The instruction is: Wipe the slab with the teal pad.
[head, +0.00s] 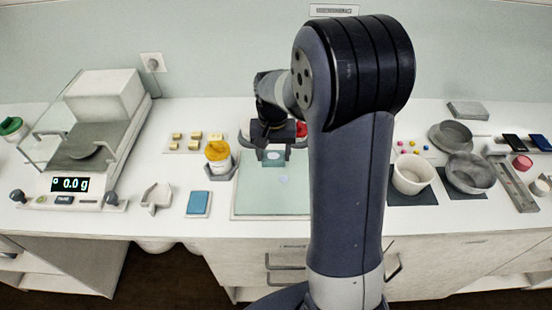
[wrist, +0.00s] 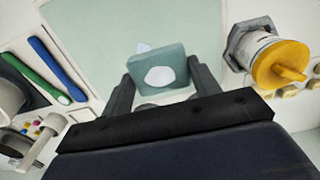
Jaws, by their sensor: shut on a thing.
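The teal pad (wrist: 176,63) is between the fingers of my gripper (wrist: 163,97), which is shut on it. A white oval patch shows on the pad's face in the wrist view. In the head view the pad (head: 273,158) hangs below my gripper (head: 273,150), over the back part of the slab. The slab (head: 255,203) is a pale green sheet with a light border; my arm hides its right side. A pale whitish spot (head: 283,181) lies on it in front of the pad. I cannot tell whether the pad touches the slab (wrist: 95,30).
A yellow-lidded jar (head: 218,155) stands close left of the slab, with a blue pad (head: 199,203) in front. A balance (head: 85,165) is far left. A white beaker (head: 412,174) and a grey bowl (head: 470,173) stand right of my arm.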

